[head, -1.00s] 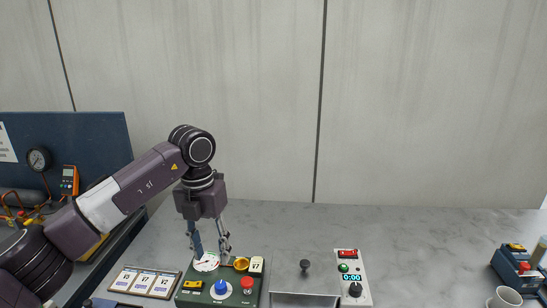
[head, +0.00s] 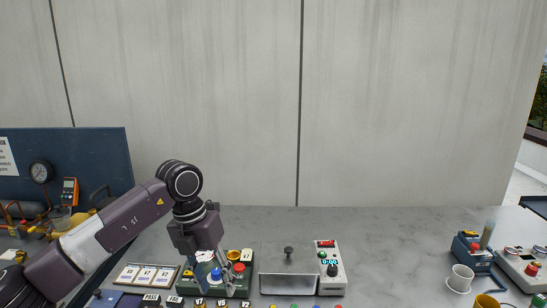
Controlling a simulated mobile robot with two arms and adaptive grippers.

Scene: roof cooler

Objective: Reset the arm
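My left gripper (head: 211,280) hangs downward in front of the green control box (head: 240,292), close over its left part. Its fingers look spread, and it holds nothing that I can see; the fingertips are partly hard to make out. The blue knob (head: 216,274) and part of the white dial (head: 205,257) show between and behind the fingers. The red button (head: 239,267) and a yellow round part (head: 233,256) are on the box to the right of the gripper. My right gripper is not in view.
A metal box with a black knob (head: 288,252) and a white timer unit (head: 332,270) stand to the right. A card panel (head: 146,275) lies left. A white cup (head: 460,278) and more devices are far right. The counter between (head: 400,245) is clear.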

